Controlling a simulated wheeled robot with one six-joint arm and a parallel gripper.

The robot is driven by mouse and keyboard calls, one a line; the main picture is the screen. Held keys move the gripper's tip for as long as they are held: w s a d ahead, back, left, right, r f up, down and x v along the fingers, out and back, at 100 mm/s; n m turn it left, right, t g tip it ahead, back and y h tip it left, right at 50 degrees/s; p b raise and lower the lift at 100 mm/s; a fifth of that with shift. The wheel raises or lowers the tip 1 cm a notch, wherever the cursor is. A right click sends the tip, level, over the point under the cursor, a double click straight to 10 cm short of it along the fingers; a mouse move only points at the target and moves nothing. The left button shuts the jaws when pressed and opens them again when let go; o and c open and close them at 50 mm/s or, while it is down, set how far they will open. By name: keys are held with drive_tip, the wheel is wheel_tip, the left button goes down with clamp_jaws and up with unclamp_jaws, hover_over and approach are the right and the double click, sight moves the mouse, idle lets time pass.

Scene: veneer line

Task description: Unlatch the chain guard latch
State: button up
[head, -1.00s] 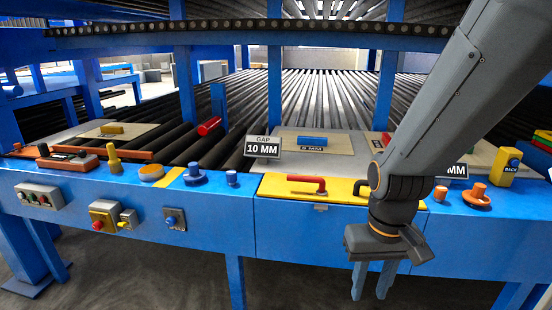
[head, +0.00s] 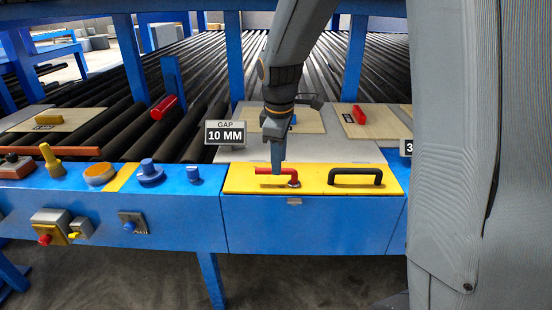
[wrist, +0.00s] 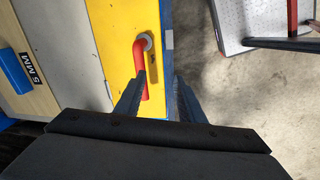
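The chain guard latch is a red bent handle (head: 264,171) on a yellow panel (head: 318,187) along the front of the blue machine. It lies along the panel, pointing left from a round pivot at its right end. My gripper (head: 278,170) is over the middle of the handle, pointing down. In the wrist view the red handle (wrist: 141,52) shows with its pivot at the top. My gripper (wrist: 161,77) has its two fingers apart there. The handle's lower end is close beside the left finger; whether they touch I cannot tell.
A black handle (head: 356,171) stands on the same panel to the right. A "10 MM" gap sign (head: 225,134) is behind to the left. Blue knobs (head: 150,172) sit on the ledge left of the panel. Bare floor (wrist: 220,95) shows beyond the panel edge.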

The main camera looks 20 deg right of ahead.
drive_tip(key=w+f+n, duration=0.1)
drive_tip(key=f, duration=0.1)
drive_tip(key=w+f+p, duration=0.1)
drive_tip(key=w, duration=0.1)
drive_tip(key=w+f+n+p, duration=0.1)
drive_tip(key=w+f, duration=0.1)
drive_tip(key=shift+d+f+n, duration=0.25)
drive_tip(key=shift+f+n, duration=0.05)
drive_tip(key=shift+f, duration=0.05)
clamp_jaws()
